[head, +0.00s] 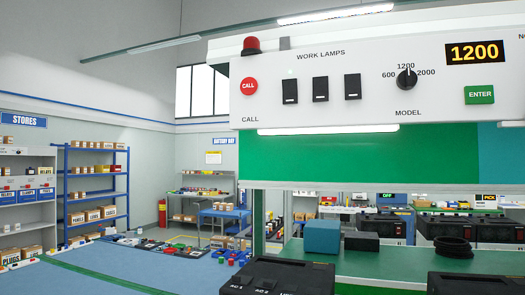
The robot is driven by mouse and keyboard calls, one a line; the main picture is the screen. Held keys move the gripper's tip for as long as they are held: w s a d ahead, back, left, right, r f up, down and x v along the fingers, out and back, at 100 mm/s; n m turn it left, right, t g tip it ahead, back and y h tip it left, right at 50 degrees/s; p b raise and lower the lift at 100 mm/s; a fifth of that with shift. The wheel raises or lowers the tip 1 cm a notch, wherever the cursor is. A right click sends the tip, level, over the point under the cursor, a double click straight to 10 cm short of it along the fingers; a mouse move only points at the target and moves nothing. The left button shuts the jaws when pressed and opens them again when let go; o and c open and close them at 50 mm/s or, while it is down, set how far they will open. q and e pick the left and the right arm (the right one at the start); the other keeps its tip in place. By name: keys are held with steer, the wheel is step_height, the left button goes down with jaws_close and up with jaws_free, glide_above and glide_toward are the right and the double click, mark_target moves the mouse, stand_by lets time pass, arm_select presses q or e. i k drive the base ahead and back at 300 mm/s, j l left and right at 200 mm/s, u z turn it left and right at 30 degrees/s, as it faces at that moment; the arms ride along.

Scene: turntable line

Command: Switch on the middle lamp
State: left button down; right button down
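A white panel (330,60) spans the upper right, with the label WORK LAMPS (321,54). Under the label is a row of three black rocker switches: left (290,91), middle (320,89) and right (352,87). A small greenish light (290,72) shows above the left switch; I see none lit above the middle or right one. A lit lamp tube (328,130) runs along the panel's lower edge. Neither of my grippers is in view, and nothing covers the switches.
The panel also carries a red CALL button (249,86), a MODEL knob (407,78) pointing near 1200, a display reading 1200 (474,52) and a green ENTER button (479,95). Below, a green bench (390,262) holds dark cases and a blue box (322,236).

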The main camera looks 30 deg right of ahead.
mark_target(320, 90)
steer(key=z, duration=1.25)
